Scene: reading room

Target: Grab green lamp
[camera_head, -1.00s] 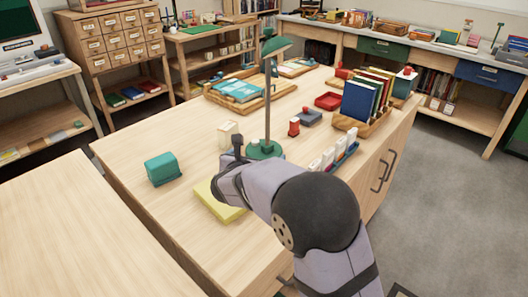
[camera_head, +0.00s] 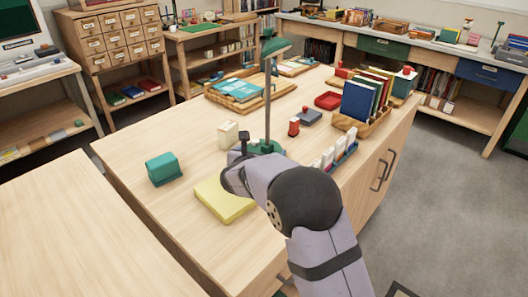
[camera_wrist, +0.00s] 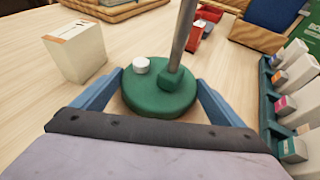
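The green lamp stands upright on the wooden table, with a green shade (camera_head: 276,47), a thin grey pole (camera_head: 267,105) and a round green base. In the wrist view the base (camera_wrist: 150,100) carries a white knob, and the pole (camera_wrist: 183,35) rises from a green block on it. My gripper (camera_wrist: 159,82) is open, with one blue finger on each side of the near part of the base. I cannot tell whether the fingers touch it. In the head view my wrist hides part of the base, and the fingers are hard to make out.
A white box (camera_wrist: 75,50) stands left of the base. A rack of small bottles (camera_wrist: 285,95) is close on the right. A book holder (camera_head: 365,122) stands farther right.

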